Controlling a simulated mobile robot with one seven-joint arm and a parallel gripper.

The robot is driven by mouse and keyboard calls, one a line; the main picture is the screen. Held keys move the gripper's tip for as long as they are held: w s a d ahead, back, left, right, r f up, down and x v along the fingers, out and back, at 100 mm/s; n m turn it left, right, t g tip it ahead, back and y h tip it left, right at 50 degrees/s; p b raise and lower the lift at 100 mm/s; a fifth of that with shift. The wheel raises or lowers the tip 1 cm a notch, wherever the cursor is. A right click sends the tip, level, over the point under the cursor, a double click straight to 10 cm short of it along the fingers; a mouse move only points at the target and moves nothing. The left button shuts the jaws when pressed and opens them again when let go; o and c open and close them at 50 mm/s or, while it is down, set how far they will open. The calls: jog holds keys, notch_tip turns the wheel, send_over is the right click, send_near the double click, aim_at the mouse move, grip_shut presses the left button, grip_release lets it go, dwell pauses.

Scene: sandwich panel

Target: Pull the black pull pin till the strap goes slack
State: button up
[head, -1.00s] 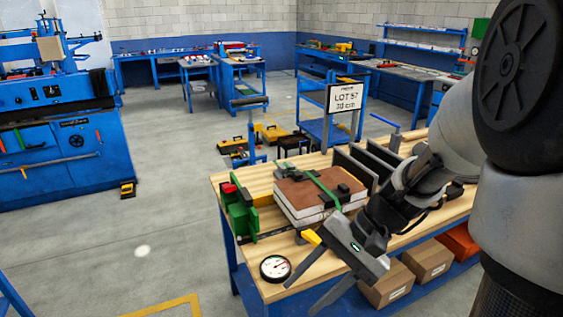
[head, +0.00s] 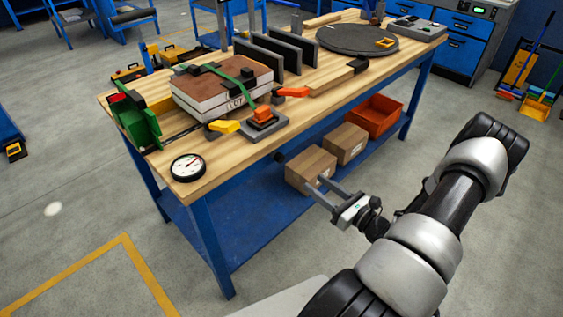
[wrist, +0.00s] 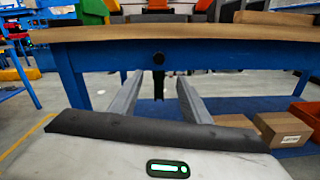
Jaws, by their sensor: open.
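A black round knob (head: 280,157), which looks like the pull pin, sticks out from the table's front edge. In the wrist view the knob (wrist: 158,58) sits on the blue rail, centred slightly above my fingertips. A green strap (head: 228,80) runs over a brown-topped panel stack (head: 215,92) and looks flat and tight. My gripper (head: 316,183) is open and empty in front of the table, apart from the knob and lower right of it. In the wrist view my gripper (wrist: 159,78) has a dark upright shape beyond and between its fingers.
The wooden tabletop (head: 240,145) bears a dial gauge (head: 188,167), an orange-handled clamp (head: 263,117), a green bracket (head: 137,120) and a round dark plate (head: 358,39). Cardboard boxes (head: 311,170) and an orange bin (head: 372,117) stand on the lower shelf. Floor in front is free.

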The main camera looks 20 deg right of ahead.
aim_at(282, 160)
jog(key=b+x, duration=0.1)
jog(key=x, duration=1.5)
jog(key=shift+w+a+r+b, duration=0.1)
jog(key=shift+w+a+b, duration=0.15)
jog(key=shift+w+b, duration=0.1)
grip_shut()
